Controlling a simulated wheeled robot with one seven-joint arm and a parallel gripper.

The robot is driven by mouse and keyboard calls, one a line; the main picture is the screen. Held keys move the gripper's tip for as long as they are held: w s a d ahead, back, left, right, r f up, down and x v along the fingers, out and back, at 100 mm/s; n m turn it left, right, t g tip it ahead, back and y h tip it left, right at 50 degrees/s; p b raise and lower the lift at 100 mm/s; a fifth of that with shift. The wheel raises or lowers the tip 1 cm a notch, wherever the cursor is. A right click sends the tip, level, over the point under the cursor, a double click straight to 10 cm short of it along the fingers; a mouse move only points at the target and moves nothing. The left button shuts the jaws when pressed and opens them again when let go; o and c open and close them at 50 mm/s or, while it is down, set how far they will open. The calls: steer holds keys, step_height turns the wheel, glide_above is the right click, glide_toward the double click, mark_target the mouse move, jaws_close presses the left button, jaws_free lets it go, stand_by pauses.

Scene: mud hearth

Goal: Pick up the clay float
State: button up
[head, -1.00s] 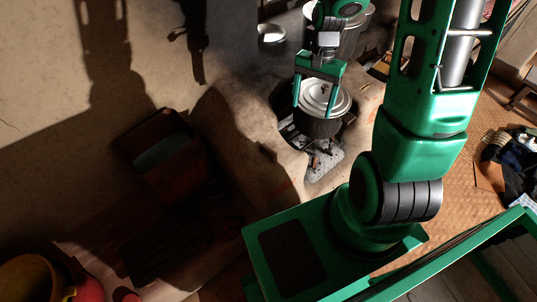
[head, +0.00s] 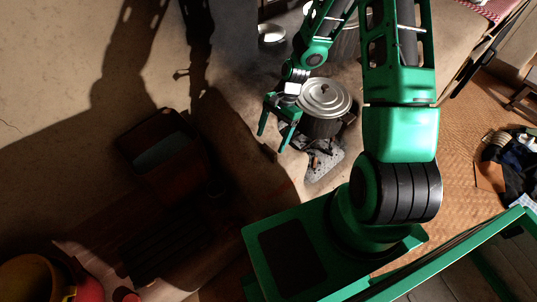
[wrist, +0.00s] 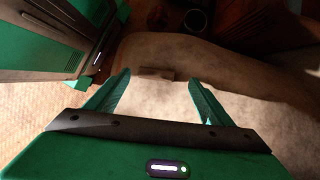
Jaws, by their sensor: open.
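A small brown block (wrist: 157,73), which looks like the clay float, lies on the pale mud ledge. In the wrist view it is beyond the fingertips and between their lines. In the head view a small dark piece (head: 267,151) at the ledge's edge seems to be the same thing, just below the fingertips. My green gripper (head: 272,140) is open and empty, left of the lidded pot. In the wrist view, my gripper (wrist: 158,79) shows its two fingers spread apart, with nothing between them. I cannot tell the exact height above the ledge.
A dark pot with a metal lid (head: 324,97) stands on the hearth right beside my gripper. Ash and charred sticks (head: 322,160) lie in the hearth opening below it. A dark red box (head: 163,150) stands lower left, in shadow. The pale ledge around the block looks clear.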

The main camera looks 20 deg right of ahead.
mark_target(270, 148)
steer(key=shift+d+x, duration=0.15)
steer(key=shift+x, duration=1.45)
steer(key=shift+d+x, duration=0.2)
steer(key=shift+x, duration=1.4)
steer(key=shift+s+f, duration=0.1)
steer(key=c, duration=1.2)
